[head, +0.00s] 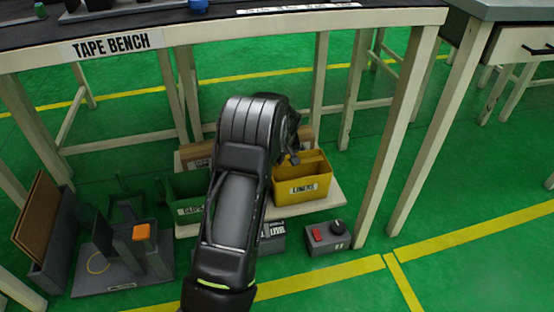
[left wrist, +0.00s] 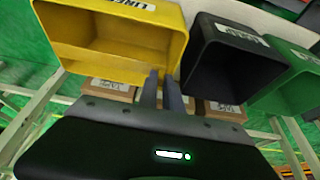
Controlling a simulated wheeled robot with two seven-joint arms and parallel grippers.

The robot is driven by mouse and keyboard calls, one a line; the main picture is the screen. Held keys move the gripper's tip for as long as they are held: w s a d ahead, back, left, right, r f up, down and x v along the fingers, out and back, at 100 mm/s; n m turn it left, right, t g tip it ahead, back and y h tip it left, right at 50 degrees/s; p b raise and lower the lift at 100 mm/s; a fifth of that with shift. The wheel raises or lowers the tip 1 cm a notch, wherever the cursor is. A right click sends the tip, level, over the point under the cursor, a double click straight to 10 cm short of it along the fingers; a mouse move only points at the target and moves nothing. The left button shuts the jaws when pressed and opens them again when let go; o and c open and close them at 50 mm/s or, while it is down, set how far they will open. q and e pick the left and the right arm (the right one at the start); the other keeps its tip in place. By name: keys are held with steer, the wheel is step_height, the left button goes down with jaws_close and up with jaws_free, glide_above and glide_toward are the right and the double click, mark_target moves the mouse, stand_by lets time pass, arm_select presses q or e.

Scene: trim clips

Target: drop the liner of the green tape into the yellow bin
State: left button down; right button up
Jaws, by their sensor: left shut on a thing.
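The yellow bin (head: 318,189) stands under the tape bench with a LINERS label on its front. It also shows at the upper left of the left wrist view (left wrist: 118,66), its open mouth in sight. My left gripper (head: 294,158) is at the bin's rear left, partly hidden by my own arm. In the left wrist view its fingers (left wrist: 163,80) are close together, in front of the bin's edge. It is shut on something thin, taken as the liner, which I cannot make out. I cannot tell the green tape apart in either view. My right gripper is not in view.
A green bin (head: 185,196) stands left of my arm; a black bin (left wrist: 225,70) stands beside the yellow one. Cardboard boxes (left wrist: 108,90) are close by. A grey switch box (head: 328,239) sits at the right front. Bench legs (head: 400,120) bound the space.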

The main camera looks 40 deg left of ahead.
arm_select(q)
steer(key=c, duration=1.4)
jaws_free()
steer(key=shift+c, duration=0.2)
steer(key=shift+r, duration=0.1)
steer(key=p+v, duration=0.3)
steer(key=v, duration=0.4)
steer(key=shift+r+p, duration=0.3)
steer(key=shift+d, duration=0.1)
